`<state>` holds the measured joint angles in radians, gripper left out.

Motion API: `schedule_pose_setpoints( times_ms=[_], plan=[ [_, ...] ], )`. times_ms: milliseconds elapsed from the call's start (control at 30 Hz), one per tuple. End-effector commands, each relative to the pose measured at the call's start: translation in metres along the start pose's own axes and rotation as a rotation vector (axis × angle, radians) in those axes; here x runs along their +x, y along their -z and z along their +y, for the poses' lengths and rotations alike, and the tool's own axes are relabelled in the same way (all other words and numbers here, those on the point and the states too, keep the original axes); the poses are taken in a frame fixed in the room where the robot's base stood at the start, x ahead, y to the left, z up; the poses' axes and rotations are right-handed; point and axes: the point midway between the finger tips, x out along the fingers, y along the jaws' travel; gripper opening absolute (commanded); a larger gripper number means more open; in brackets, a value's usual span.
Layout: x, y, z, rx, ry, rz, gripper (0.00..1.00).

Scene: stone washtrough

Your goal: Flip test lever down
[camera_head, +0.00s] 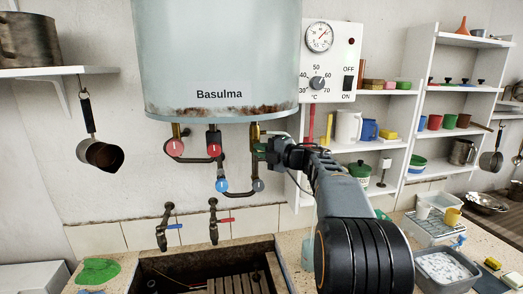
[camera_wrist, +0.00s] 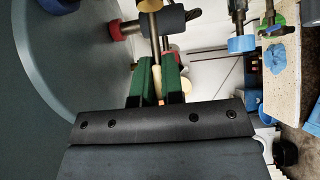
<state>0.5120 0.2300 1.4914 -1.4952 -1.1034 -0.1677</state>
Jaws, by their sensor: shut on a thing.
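The grey-blue boiler (camera_head: 220,55), marked Basulma, hangs on the wall with rusty lower edge and pipes below. My gripper (camera_head: 263,150) is at the right-hand brass pipe (camera_head: 254,132) under it. In the wrist view, the green fingers of my gripper (camera_wrist: 158,66) are closed on a narrow cream-coloured piece (camera_wrist: 157,82), apparently the test lever. A brass rod (camera_wrist: 153,25) extends beyond it. In the head view the lever is hidden by my gripper, and its angle cannot be told.
Red-handled valves (camera_head: 174,148) and a blue one (camera_head: 222,185) sit close left of my gripper. A white control box (camera_head: 331,60) is at its upper right. Taps (camera_head: 213,222) and a stone trough (camera_head: 165,268) lie below. Shelves (camera_head: 385,143) with kitchenware stand right.

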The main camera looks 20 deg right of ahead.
Motion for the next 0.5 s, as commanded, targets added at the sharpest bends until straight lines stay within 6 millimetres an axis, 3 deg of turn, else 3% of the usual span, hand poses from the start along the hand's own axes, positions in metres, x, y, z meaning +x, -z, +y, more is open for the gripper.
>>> schedule_pose_setpoints(
  times_ms=[267,500],
  plan=[
    [0.000,0.000,-0.002,-0.008,-0.009,-0.001,0.00],
    [0.000,0.000,-0.016,-0.083,-0.083,-0.001,0.00]
  ],
)
